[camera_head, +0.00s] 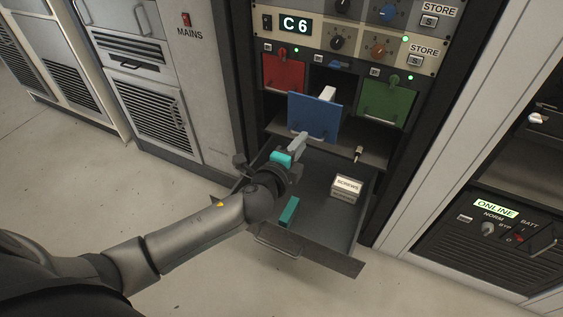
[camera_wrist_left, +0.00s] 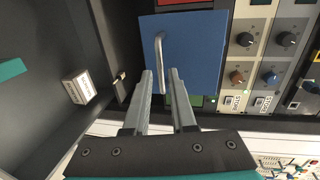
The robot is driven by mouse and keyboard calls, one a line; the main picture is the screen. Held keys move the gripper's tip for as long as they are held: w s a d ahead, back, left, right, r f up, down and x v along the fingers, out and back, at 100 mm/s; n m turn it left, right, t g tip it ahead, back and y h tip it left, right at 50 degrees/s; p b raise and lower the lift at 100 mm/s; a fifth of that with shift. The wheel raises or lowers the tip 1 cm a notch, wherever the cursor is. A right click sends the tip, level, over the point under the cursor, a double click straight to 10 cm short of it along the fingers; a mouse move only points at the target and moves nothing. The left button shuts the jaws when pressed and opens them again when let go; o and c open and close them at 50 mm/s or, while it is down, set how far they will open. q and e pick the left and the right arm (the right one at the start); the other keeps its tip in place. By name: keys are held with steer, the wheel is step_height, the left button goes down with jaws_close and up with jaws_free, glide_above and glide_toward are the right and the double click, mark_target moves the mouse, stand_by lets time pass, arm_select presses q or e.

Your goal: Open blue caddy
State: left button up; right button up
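The blue caddy (camera_head: 322,120) has a flat blue front with a metal handle and stands partly out of its slot in the rack, between the red and green fronts. A white item shows behind its front. In the left wrist view, the blue front (camera_wrist_left: 188,58) fills the upper middle, with its handle (camera_wrist_left: 160,48) in front. My left gripper (camera_head: 301,139) is at the handle in the head view. Its fingers (camera_wrist_left: 160,74) are apart, with one end of the handle between them in the picture; contact cannot be told. My right gripper is not in view.
Below, an open drawer (camera_head: 350,250) holds a box labelled SCREWS (camera_head: 346,189) and a teal block (camera_head: 288,212). The red caddy (camera_head: 284,72) and green caddy (camera_head: 386,103) flank the blue one. Knobs and STORE buttons sit above. Open floor lies at left.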

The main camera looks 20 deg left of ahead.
arm_select(q)
steer(key=s+r+p, duration=0.2)
steer(key=s, duration=0.9)
steer(key=shift+a, duration=0.2)
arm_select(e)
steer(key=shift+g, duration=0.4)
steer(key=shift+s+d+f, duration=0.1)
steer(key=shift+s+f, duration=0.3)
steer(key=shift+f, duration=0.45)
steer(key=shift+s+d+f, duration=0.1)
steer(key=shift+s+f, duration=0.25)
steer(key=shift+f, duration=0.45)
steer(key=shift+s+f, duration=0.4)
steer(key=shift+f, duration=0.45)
arm_select(q)
steer(key=shift+r, duration=0.1)
